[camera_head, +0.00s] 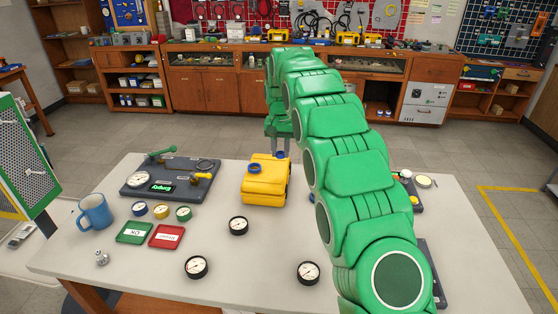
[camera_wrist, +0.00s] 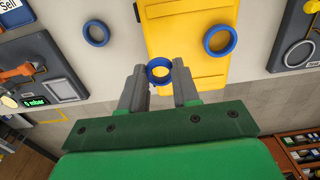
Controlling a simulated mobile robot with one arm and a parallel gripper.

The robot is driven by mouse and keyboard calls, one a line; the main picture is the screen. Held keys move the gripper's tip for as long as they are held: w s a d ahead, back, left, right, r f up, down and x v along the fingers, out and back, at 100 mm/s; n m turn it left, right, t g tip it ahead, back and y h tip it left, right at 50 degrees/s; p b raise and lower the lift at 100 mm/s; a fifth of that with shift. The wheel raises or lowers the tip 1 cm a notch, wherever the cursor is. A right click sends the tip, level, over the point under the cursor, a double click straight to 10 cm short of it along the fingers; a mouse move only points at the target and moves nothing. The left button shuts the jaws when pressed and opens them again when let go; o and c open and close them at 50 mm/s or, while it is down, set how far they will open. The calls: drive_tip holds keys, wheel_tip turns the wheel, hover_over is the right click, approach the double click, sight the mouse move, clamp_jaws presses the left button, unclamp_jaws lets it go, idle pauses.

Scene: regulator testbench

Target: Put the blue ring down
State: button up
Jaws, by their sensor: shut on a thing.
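My gripper (camera_wrist: 160,88) is shut on a blue ring (camera_wrist: 151,72), which sits between the fingertips in the wrist view. In the head view my gripper (camera_head: 280,148) is over the back of the yellow case (camera_head: 265,188), with the held ring (camera_head: 279,155) at its tips. I cannot tell whether the held ring touches the case. A second blue ring (camera_head: 254,169) lies on top of the case; it also shows in the wrist view (camera_wrist: 207,42). A third blue ring (camera_wrist: 86,34) lies on the table in the wrist view; my arm hides it in the head view.
A dark test bench (camera_head: 178,190) stands left of the case. A blue mug (camera_head: 95,212), a green tray (camera_head: 135,232), a red tray (camera_head: 167,236) and several gauges (camera_head: 238,226) are on the white table (camera_head: 260,280). Clear table lies in front of the case.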

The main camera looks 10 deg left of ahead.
sight(279, 168)
drive_tip(key=shift+w+a+f, duration=0.2)
drive_tip(key=shift+w+f, duration=0.35)
drive_tip(key=shift+f, duration=0.15)
drive_tip(key=shift+w+a+f, duration=0.15)
drive_tip(key=shift+w+f, duration=0.4)
drive_tip(key=shift+f, duration=0.15)
drive_tip(key=shift+w+f, duration=0.1)
drive_tip(key=shift+f, duration=1.55)
drive_tip(key=shift+f, duration=0.1)
drive_tip(key=o, duration=1)
